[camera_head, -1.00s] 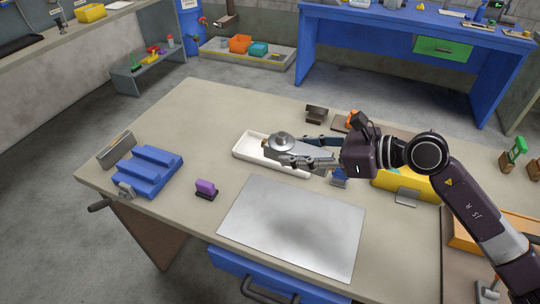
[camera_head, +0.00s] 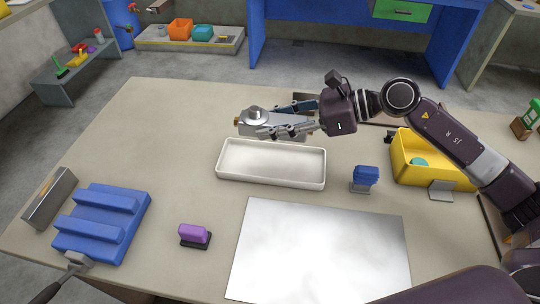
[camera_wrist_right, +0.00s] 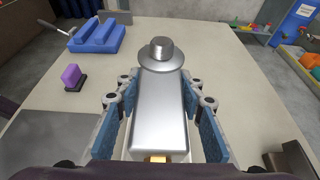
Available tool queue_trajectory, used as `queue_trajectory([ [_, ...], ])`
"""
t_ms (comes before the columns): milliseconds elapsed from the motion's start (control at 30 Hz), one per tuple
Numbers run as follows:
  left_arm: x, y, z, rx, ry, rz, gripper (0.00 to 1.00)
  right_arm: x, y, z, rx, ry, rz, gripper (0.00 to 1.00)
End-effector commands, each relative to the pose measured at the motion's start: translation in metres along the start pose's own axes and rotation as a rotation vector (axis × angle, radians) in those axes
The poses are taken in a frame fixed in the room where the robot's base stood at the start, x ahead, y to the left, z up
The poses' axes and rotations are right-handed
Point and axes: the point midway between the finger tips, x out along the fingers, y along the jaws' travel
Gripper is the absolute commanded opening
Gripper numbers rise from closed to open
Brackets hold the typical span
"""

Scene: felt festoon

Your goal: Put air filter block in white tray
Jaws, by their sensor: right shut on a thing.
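The air filter block (camera_head: 288,125) is a grey metal block with a round knob on top and brass ends. My right gripper (camera_head: 270,130) is shut on it, with one finger along each long side. In the right wrist view the block (camera_wrist_right: 160,115) lies lengthwise between the blue finger pads. The white tray (camera_head: 270,178) is a shallow, empty-looking rectangle on the table. In the head view the block shows just beyond the tray's far rim, seemingly raised; its exact height is unclear. My left gripper is not in view.
A blue stepped block (camera_head: 103,222) and a purple-topped item (camera_head: 194,234) stand at the left. A metal sheet (camera_head: 320,250) lies in front of the tray. A small blue item (camera_head: 365,178) and a yellow bin (camera_head: 430,172) stand to the right. The table's far left is clear.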

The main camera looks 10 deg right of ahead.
Motion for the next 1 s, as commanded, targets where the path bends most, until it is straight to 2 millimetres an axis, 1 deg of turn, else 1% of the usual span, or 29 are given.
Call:
queue_trajectory([
  [33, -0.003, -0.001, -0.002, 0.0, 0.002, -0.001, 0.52, 0.005, 0.001, -0.013, 0.007, 0.001, 0.003, 0.06],
  [100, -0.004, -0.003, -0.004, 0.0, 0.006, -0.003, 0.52, 0.012, 0.001, -0.029, 0.008, 0.0, 0.001, 0.06],
  [200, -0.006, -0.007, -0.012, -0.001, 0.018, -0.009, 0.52, 0.021, 0.0, -0.049, 0.006, -0.001, 0.001, 0.06],
  [300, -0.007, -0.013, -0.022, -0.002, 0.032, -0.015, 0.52, 0.026, 0.0, -0.061, 0.002, -0.002, 0.0, 0.06],
  [400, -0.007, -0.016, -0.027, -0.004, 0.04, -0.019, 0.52, 0.029, 0.0, -0.068, 0.001, -0.002, 0.0, 0.06],
  [467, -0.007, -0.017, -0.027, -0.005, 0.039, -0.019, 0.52, 0.031, 0.0, -0.073, 0.002, -0.002, 0.0, 0.06],
  [633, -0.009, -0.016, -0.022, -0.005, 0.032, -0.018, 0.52, 0.041, 0.0, -0.098, 0.004, -0.001, 0.0, 0.06],
  [767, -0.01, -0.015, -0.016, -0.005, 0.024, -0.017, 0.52, 0.045, 0.0, -0.108, 0.0, -0.002, 0.0, 0.06],
  [1000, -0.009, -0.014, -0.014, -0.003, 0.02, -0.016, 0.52, 0.045, 0.0, -0.108, -0.002, -0.001, 0.0, 0.06],
])
